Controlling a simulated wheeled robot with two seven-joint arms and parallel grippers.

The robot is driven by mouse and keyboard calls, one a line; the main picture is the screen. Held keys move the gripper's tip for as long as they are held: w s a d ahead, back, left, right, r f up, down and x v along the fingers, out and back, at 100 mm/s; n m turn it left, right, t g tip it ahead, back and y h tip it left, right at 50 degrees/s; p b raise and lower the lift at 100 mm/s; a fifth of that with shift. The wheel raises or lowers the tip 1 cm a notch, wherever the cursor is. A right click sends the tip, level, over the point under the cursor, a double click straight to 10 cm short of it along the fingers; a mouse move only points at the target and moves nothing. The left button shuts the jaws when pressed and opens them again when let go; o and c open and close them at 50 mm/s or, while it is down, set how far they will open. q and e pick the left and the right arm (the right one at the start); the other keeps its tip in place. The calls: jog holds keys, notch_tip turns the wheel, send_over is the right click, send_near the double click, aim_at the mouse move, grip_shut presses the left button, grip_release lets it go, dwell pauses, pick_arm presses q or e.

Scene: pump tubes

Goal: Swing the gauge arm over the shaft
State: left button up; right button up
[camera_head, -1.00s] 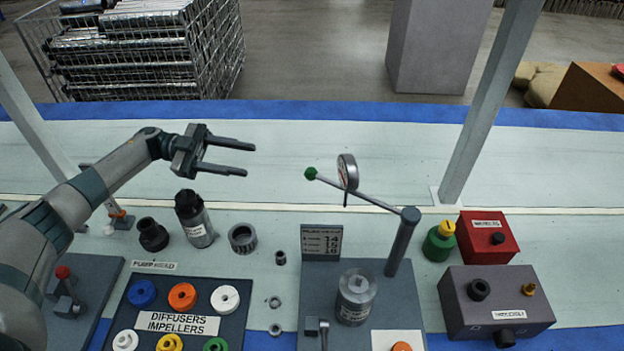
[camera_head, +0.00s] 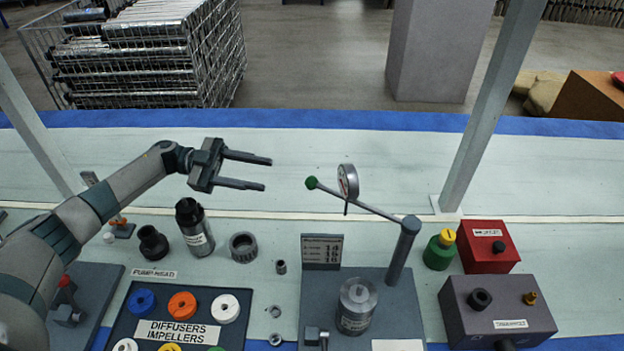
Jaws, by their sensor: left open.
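The gauge arm (camera_head: 362,204) is a thin rod that reaches left from the top of a dark post (camera_head: 403,252). It ends in a green knob (camera_head: 312,183) and carries a round dial gauge (camera_head: 347,182). The arm lies behind the clear-topped metal cylinder (camera_head: 356,306) on the grey base plate (camera_head: 385,308), not over it. I cannot tell whether this cylinder holds the shaft. My left gripper (camera_head: 266,173) is open and empty, its fingers pointing right at the green knob, a short gap to its left. My right gripper is not in view.
A number sign (camera_head: 321,250) stands at the plate's back edge. A black bottle (camera_head: 195,228), a ring (camera_head: 243,247) and a tray of coloured impellers (camera_head: 181,333) lie on the left. A green-yellow pot (camera_head: 440,249), red box (camera_head: 488,247) and grey box (camera_head: 497,311) stand right.

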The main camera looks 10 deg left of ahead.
aim_at(312, 183)
pick_arm(q)
jog(key=d+p, duration=0.3)
jog(key=d, duration=1)
jog(key=shift+s+d, duration=0.1)
jog(key=shift+d, duration=0.15)
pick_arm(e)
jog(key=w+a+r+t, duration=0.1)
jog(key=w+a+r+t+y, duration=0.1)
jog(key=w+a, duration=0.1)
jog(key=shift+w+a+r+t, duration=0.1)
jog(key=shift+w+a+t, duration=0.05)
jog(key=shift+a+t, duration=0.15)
pick_arm(q)
jog(key=shift+c, duration=0.5)
grip_shut()
